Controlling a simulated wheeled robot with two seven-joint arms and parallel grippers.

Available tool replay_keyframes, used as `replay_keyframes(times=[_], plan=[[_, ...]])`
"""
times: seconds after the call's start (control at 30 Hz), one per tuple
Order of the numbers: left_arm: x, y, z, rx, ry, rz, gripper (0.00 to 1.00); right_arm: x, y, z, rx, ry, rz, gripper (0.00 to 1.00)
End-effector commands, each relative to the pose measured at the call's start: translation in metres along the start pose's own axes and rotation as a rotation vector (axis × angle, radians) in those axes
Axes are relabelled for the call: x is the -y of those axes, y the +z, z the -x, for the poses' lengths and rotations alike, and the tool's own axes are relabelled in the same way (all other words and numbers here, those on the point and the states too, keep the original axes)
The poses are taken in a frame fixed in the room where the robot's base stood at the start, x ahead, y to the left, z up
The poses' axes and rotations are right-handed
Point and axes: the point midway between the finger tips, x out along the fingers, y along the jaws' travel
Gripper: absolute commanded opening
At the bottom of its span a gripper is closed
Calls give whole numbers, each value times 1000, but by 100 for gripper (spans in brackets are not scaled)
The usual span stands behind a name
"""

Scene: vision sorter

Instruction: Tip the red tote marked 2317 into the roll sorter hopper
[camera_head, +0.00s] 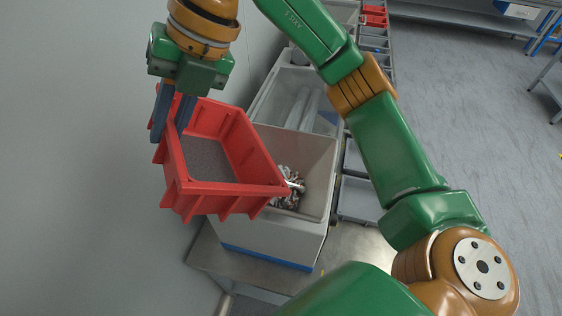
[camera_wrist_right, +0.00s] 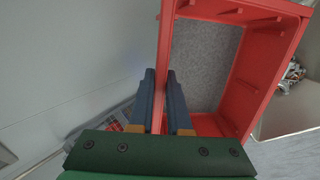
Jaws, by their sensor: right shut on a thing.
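The red tote (camera_head: 222,196) hangs in the air over the left edge of the sorter hopper (camera_head: 272,240), its near right corner above the opening. It looks tilted toward the hopper. Its grey inside floor looks bare, and no 2317 marking is readable. My right gripper (camera_head: 171,124) is shut on the tote's left wall; the right wrist view shows the two fingers (camera_wrist_right: 161,80) either side of the red wall (camera_wrist_right: 166,45). Small mixed parts (camera_head: 289,192) lie in the hopper beside the tote's corner. My left gripper is out of view.
A grey wall (camera_head: 70,160) stands close on the left. Grey bins (camera_head: 358,198) line the hopper's right side, partly behind my right arm. A metal table edge (camera_head: 215,262) runs below the hopper. Open floor (camera_head: 470,110) lies at right.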

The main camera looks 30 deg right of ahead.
Motion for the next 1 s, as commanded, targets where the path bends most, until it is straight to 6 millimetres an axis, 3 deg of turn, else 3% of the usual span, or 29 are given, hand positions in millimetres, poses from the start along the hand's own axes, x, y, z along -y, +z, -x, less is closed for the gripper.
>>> replay_keyframes(times=[0.17,1.0], plan=[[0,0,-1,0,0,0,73,10,1,6,-1,85,-12,0],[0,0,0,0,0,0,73,20,2,15,0,203,-22,0]])
